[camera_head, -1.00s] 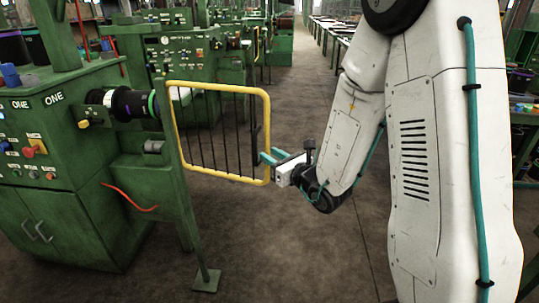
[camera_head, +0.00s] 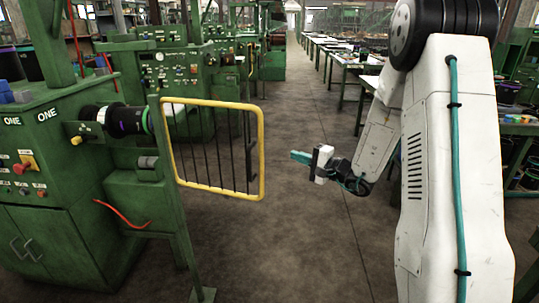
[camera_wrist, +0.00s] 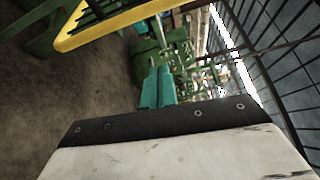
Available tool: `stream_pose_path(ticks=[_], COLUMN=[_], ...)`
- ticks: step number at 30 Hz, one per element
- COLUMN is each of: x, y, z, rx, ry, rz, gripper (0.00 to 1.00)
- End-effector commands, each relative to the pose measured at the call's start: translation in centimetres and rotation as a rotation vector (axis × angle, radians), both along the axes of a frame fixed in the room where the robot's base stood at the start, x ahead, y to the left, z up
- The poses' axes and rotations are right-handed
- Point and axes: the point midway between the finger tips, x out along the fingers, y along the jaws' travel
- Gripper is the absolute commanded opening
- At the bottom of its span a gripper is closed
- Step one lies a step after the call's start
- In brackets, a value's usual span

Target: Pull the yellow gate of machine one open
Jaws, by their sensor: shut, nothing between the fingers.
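The yellow gate (camera_head: 262,150), a yellow frame with dark vertical bars, hangs from a green post on the machine labelled ONE (camera_head: 40,130). It stands out over the aisle, away from the machine front. A dark upright handle shows near its free edge. My gripper (camera_head: 293,156) is to the right of the gate, apart from it, with its teal fingers shut and empty, pointing left. In the wrist view the teal fingers (camera_wrist: 158,88) are together, and part of the yellow frame (camera_wrist: 110,25) crosses the top left.
A dark roller (camera_head: 122,121) projects from the machine beside the green post (camera_head: 172,190). A red cable hangs below it. More green machines stand behind on the left. Tables (camera_head: 350,62) line the right of the aisle. The aisle floor (camera_head: 300,240) is clear.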

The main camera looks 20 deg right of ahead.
Motion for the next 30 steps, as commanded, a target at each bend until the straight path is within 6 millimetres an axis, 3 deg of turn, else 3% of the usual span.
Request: stream_pose_path(ticks=[8, 21, 30], x=[1.1, 8.8, 5.9], y=[0.9, 5.4, 7.6], z=[-0.1, -0.1, 0.0], rx=[-0.086, -0.083, -0.083], ry=[-0.047, -0.046, -0.045], rz=[0.009, 0.009, 0.005], gripper=[0.0, 0.0, 0.0])
